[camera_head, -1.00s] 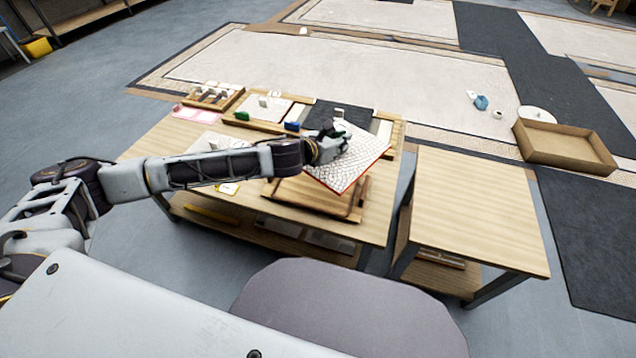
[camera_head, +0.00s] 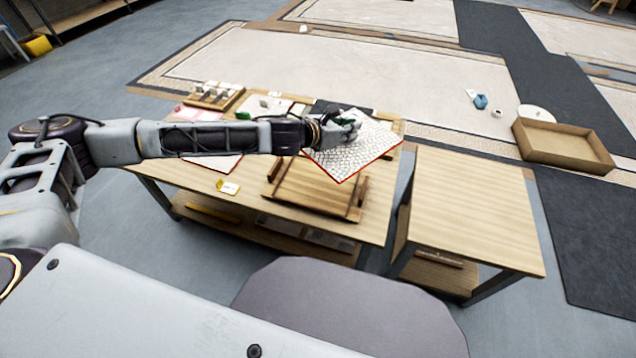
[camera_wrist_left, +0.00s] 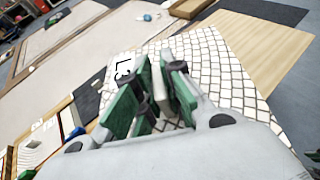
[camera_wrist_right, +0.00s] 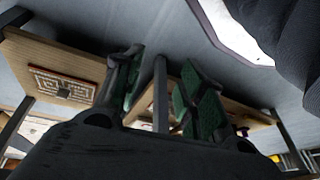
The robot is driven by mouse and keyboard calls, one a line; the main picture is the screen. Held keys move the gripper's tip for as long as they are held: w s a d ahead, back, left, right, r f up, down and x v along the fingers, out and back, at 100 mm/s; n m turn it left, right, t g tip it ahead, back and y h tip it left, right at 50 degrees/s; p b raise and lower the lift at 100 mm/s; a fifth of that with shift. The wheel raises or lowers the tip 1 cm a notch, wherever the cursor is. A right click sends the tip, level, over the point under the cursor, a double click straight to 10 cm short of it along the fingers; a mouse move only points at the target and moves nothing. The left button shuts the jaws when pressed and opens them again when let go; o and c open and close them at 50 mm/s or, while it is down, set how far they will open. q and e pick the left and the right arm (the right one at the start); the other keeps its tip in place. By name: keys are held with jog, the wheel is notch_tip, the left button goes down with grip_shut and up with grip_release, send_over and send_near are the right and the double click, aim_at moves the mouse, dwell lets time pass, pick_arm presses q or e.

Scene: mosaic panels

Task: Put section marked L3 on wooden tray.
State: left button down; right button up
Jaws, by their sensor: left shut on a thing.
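The section marked L3 is a pale mosaic panel (camera_head: 355,152) with a red edge, held tilted above the work table in the head view. My left gripper (camera_head: 340,127) is shut on the panel's grip, whose shape is mostly hidden by the fingers. The wooden tray (camera_head: 314,188) lies on the table nearer to me than the panel and looks empty; its far side is partly hidden. My right gripper (camera_wrist_right: 163,85) is open and empty in its wrist view.
A rack with several pieces (camera_head: 212,95) and other panels stand at the table's far left. The side table (camera_head: 475,205) on the right is bare. A cardboard box (camera_head: 563,145) stands beyond it.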

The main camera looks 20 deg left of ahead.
pick_arm(q)
jog(key=shift+m+g+h, duration=0.5)
jog(key=shift+m+h, duration=0.2)
jog(key=shift+h, duration=0.1)
jog(key=shift+d+r+p, duration=0.2)
jog(key=shift+r+p, duration=0.1)
jog(key=shift+r, duration=0.4)
jog(key=shift+d+r+p, duration=0.25)
jog(key=shift+r+p, duration=0.05)
jog(key=shift+r, duration=0.35)
jog(key=shift+d+r+p, duration=0.2)
jog(key=shift+r+p, duration=0.1)
jog(key=shift+r, duration=0.4)
jog(key=shift+d+r+m+g+h+p, duration=0.6)
jog(key=shift+r+p, duration=0.45)
jog(key=shift+r, duration=0.6)
notch_tip(320, 180, up, 4)
jog(key=m+g+h+p, duration=0.2)
jog(key=m+p, duration=0.1)
jog(key=p, duration=0.1)
send_over(355, 143)
jog(key=s+d, duration=0.1)
jog(key=shift+s, duration=0.15)
pick_arm(e)
jog(key=s+d+f, duration=0.2)
jog(key=s+f, duration=0.2)
jog(key=s, duration=0.1)
jog(key=shift+d+g+h, duration=0.3)
jog(key=shift+d+g, duration=0.1)
